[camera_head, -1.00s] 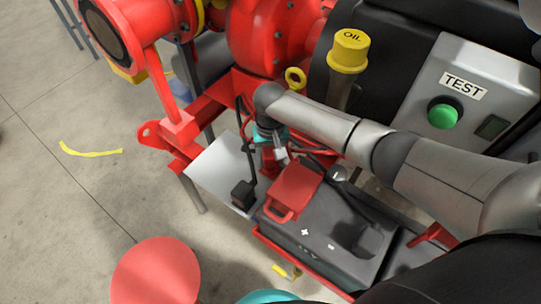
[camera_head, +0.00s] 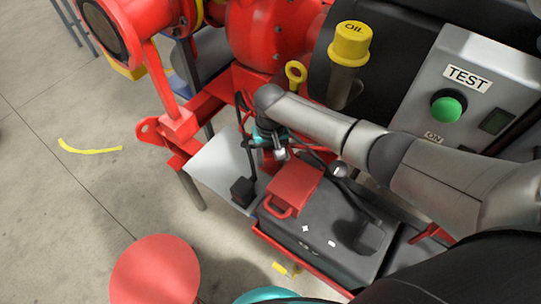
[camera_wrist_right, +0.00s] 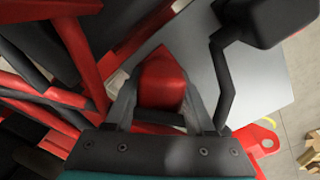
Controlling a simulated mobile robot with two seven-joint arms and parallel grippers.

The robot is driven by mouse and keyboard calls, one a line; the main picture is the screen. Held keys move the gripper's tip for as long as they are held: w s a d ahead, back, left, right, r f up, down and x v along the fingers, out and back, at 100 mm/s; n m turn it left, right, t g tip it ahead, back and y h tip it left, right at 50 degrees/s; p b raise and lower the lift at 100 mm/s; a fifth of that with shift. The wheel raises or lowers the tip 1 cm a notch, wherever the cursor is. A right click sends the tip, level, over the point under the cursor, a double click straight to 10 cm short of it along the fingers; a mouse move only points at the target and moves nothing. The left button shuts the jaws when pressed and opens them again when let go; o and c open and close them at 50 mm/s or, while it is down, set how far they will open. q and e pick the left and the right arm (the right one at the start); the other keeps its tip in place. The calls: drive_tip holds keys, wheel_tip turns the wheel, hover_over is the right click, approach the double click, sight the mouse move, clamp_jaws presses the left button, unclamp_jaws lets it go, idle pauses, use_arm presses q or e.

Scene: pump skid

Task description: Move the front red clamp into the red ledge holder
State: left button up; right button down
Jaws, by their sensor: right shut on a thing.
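My right gripper (camera_head: 277,155) reaches in from the right in the head view, over the inner end of the pale ledge (camera_head: 218,168). In the right wrist view its two fingers (camera_wrist_right: 163,105) are shut on the red clamp (camera_wrist_right: 162,78), one on each side. The ledge (camera_wrist_right: 215,75) lies behind and below the clamp there. I cannot make out the red ledge holder apart from the clamp. The gripper hides that spot in the head view, so I cannot tell whether clamp and holder touch. My left gripper is not in view.
A black block with a black cable (camera_head: 242,191) stands on the ledge. The dark battery (camera_head: 325,240) with a red cover (camera_head: 294,186) lies just in front. Red frame bars and hoses crowd the gripper. A yellow oil cap (camera_head: 350,46) stands behind.

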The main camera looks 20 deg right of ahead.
drive_tip(key=shift+f, duration=0.3)
drive_tip(key=shift+c, duration=0.9)
unclamp_jaws()
wheel_tip(320, 180, up, 15)
drive_tip(key=p, duration=0.5)
drive_tip(key=shift+r, duration=0.2)
drive_tip(key=shift+p, duration=0.3)
